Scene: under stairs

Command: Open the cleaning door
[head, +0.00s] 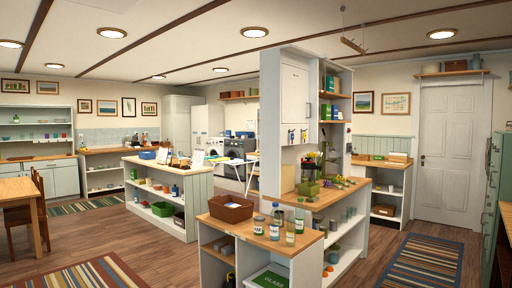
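No label in the head view marks a cleaning door, so I cannot tell which door it is. A white panelled door (449,150) with a dark handle on its left side stands shut in the back wall at the right. A white cabinet door (294,94) is set high in the central column and looks shut. A tall white cupboard (199,128) stands at the back, left of the washing machines. Neither of my grippers is in view.
A counter (263,233) with jars and a brown basket (231,208) stands close in front. A white island (161,190) is beyond it at left. Striped rugs lie at left and on the right-hand floor (424,262) before the panelled door. A green cabinet (492,200) edges the right.

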